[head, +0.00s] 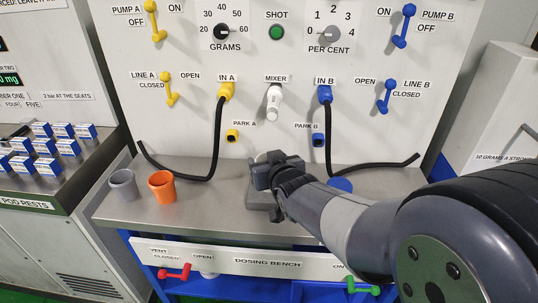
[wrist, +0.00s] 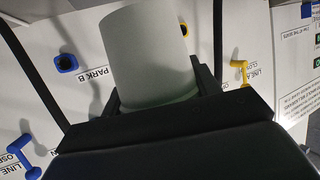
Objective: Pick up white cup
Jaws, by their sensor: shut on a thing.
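The white cup (wrist: 148,55) fills the space between the two fingers of my gripper (wrist: 158,88) in the wrist view. The fingers are shut on its sides. In the head view my gripper (head: 265,174) is over the middle of the bench, below the mixer nozzle (head: 273,103). There the cup is almost wholly hidden by the gripper; only a pale edge (head: 262,157) shows behind it. I cannot tell whether the cup touches what is under it.
A grey cup (head: 123,186) and an orange cup (head: 162,188) stand on the bench (head: 215,208) at left. A blue round thing (head: 341,184) is partly behind my arm. Black hoses (head: 217,140) hang at both sides.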

